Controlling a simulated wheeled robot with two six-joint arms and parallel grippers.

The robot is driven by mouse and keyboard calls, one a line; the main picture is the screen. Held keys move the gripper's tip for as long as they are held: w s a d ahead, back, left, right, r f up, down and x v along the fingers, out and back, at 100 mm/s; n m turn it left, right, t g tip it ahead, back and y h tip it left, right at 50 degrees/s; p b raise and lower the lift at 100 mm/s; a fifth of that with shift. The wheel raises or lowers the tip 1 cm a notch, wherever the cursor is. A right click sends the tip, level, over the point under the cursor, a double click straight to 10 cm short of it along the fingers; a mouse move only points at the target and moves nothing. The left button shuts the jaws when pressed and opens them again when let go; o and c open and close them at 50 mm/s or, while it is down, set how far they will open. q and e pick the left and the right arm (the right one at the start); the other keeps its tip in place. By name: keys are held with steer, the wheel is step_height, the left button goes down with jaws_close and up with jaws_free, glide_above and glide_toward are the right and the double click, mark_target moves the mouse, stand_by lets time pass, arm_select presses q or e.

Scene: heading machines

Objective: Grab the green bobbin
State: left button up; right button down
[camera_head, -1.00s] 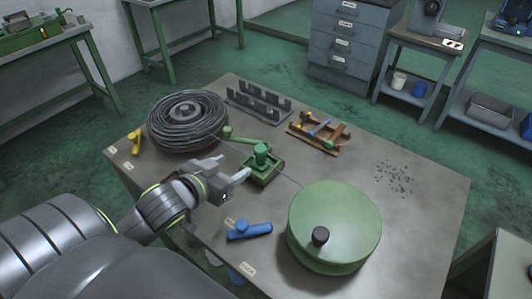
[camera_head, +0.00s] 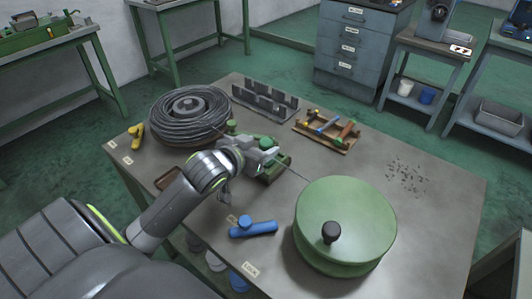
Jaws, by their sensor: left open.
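A small green bobbin-like piece (camera_head: 265,143) with a round top stands on a square green base (camera_head: 282,161) near the middle of the table. My left gripper (camera_head: 270,160) is open and right at this piece, covering its lower part. I cannot tell whether the fingers touch it or stand around it. A large round green drum (camera_head: 345,220) with a dark knob sits on the table at the front right, apart from the gripper. My right gripper is not in view.
A coil of dark wire (camera_head: 187,118) lies behind my left forearm. A slotted grey rack (camera_head: 265,101) and a wooden tray (camera_head: 326,132) of tools stand behind. A blue tool (camera_head: 254,228) lies in front. The table's right side (camera_head: 440,205) is mostly clear.

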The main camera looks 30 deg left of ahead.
mark_target(264, 143)
arm_select(q)
steer(key=x, duration=0.5)
steer(key=shift+w+r, duration=0.15)
steer(key=c, duration=1.1)
steer(key=shift+r, duration=0.1)
